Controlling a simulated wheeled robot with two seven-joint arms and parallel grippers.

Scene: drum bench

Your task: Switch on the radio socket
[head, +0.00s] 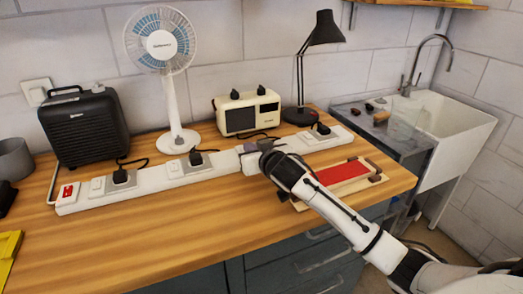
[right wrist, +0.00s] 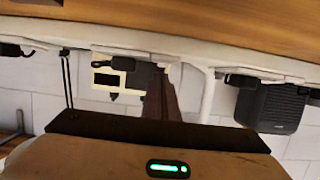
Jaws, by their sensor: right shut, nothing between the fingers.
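A long white power strip (head: 142,181) lies across the wooden bench, with several plugged sockets, pale rocker switches and a red switch (head: 68,192) at its left end. The cream radio (head: 240,118) stands behind the strip; it also shows upside down in the right wrist view (right wrist: 103,79). My right gripper (head: 262,147) is shut and empty at the strip in front of the radio. It hides most of the radio's socket and plug. In the right wrist view its dark fingers (right wrist: 163,72) reach to the strip; I cannot tell whether they touch a switch. My left gripper is not in view.
A white fan (head: 172,105), a black heater-like box (head: 85,128) and a black lamp (head: 301,80) stand behind the strip. A sink (head: 450,120) is at the right.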

